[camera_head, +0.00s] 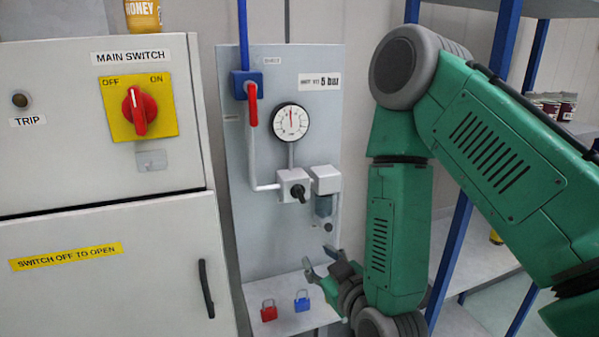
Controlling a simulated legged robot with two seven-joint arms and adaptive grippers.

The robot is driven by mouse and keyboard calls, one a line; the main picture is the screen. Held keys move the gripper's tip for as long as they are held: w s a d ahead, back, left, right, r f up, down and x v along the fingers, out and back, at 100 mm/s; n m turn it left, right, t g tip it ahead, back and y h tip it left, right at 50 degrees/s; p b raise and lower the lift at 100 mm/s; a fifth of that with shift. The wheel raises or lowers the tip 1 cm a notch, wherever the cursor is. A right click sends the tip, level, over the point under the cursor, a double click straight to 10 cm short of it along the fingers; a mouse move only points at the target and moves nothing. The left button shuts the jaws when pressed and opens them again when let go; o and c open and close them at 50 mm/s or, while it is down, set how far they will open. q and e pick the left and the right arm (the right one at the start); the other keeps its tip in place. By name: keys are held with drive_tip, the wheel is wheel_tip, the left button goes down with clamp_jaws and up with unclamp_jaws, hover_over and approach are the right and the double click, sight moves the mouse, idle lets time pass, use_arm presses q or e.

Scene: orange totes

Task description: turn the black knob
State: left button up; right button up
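The black knob (298,192) sits on a light grey valve block (286,182) on the grey panel, below the round gauge (291,123). Its handle points down and a little to the right. My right gripper (318,257) is below the knob and slightly to its right, apart from it. Its fingers are spread, with nothing seen between them. My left gripper is not in view.
A red lever (252,105) is at the panel's upper left. A red padlock (268,311) and a blue padlock (302,301) are on the ledge below. The cabinet with the red main switch (138,111) stands left. A blue-post shelf (470,190) is behind my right arm.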

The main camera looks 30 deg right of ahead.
sight(301, 194)
wheel_tip(301, 194, up, 6)
drive_tip(key=d+t+h, duration=0.1)
drive_tip(key=d+t, duration=0.1)
drive_tip(key=shift+h, duration=0.3)
drive_tip(key=x, duration=0.4)
drive_tip(key=b+x, duration=0.1)
drive_tip(key=x, duration=0.4)
drive_tip(key=b+x, duration=0.1)
drive_tip(key=x, duration=0.4)
drive_tip(key=shift+w+a+r, duration=0.2)
drive_tip(key=shift+w+a, duration=0.1)
drive_tip(key=shift+a, duration=0.05)
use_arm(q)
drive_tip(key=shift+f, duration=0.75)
use_arm(e)
clamp_jaws()
